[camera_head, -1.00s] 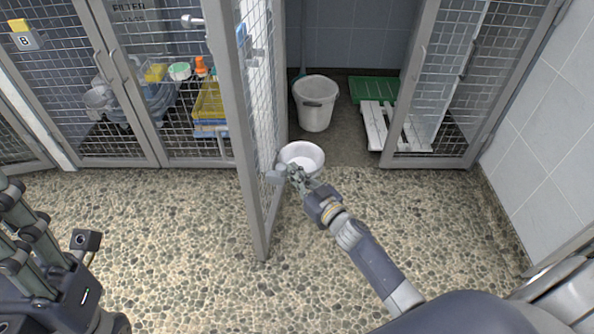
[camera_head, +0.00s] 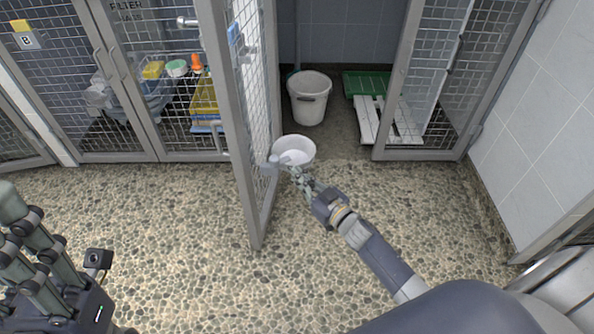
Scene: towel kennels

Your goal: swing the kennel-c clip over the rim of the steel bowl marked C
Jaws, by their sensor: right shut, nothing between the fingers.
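The pale steel bowl (camera_head: 299,145) sits at the free edge of the open mesh door, low down. I cannot read a C mark on it. A small light-grey piece (camera_head: 289,157), which looks like the clip, lies across the bowl's near-left rim; whether it is seated I cannot tell. My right gripper (camera_head: 296,171) is shut and empty just below the bowl's near rim, close to the clip; I cannot tell if they touch. My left gripper (camera_head: 30,235) is at the lower left, far from the bowl, its jaw state unclear.
The open mesh door (camera_head: 250,110) stands out left of the bowl. Behind, a white bucket (camera_head: 309,104), a green tray (camera_head: 366,83) and a white slatted board (camera_head: 381,125) are in the kennel. A closed kennel marked B is at left. The pebbled floor (camera_head: 180,240) is clear.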

